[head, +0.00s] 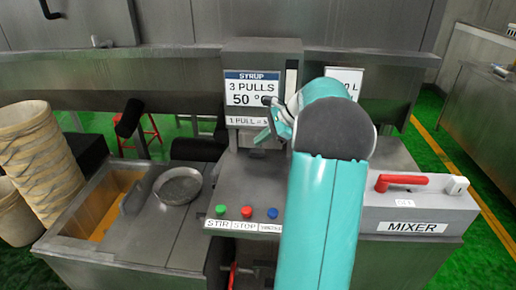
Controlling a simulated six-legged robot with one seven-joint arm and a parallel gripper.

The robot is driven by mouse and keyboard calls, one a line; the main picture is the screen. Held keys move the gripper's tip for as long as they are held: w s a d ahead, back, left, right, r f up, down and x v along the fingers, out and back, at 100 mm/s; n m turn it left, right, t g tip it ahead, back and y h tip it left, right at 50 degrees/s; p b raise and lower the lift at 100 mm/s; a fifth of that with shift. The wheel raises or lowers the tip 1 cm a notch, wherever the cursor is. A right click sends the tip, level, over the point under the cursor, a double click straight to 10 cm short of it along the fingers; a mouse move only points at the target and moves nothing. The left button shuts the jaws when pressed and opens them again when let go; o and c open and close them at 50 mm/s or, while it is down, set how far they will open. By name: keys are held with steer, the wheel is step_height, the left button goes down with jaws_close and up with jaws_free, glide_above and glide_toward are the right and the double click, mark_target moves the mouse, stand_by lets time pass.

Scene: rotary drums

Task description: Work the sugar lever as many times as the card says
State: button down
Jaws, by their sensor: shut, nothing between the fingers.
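A grey dispenser (262,55) stands at the back of the machine. Its card (251,90) is headed SYRUP and reads 3 PULLS and 50 °. A strip (247,121) below starts "1 PULL =" and is cut off by my gripper. A second card (345,80), mostly behind my arm, shows "L". I see no sugar label or clear sugar lever.
Green, red and blue buttons (247,212) sit on the front panel, with STIR and STOP labels. A MIXER box (420,208) with a red handle (402,180) stands right. A round pan (178,186), an open bin (98,205) and stacked baskets (42,160) are left.

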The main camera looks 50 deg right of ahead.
mark_target(261, 148)
steer(key=shift+s+a+f, duration=0.15)
steer(key=shift+a+f, duration=0.05)
steer(key=shift+f, duration=0.65)
steer(key=shift+s+a+f, duration=0.1)
steer(key=shift+a+f, duration=0.05)
steer(key=shift+f, duration=0.65)
stand_by(1.6)
steer(key=shift+s+a+f, duration=0.1)
steer(key=shift+a+f, duration=0.1)
steer(key=shift+f, duration=0.55)
stand_by(0.5)
steer(key=shift+s+a, duration=0.1)
steer(key=shift+f, duration=0.25)
stand_by(0.3)
steer(key=shift+d, duration=0.2)
step_height(261, 148, up, 6)
steer(key=w+d, duration=0.1)
stand_by(1.0)
steer(key=shift+d, duration=0.1)
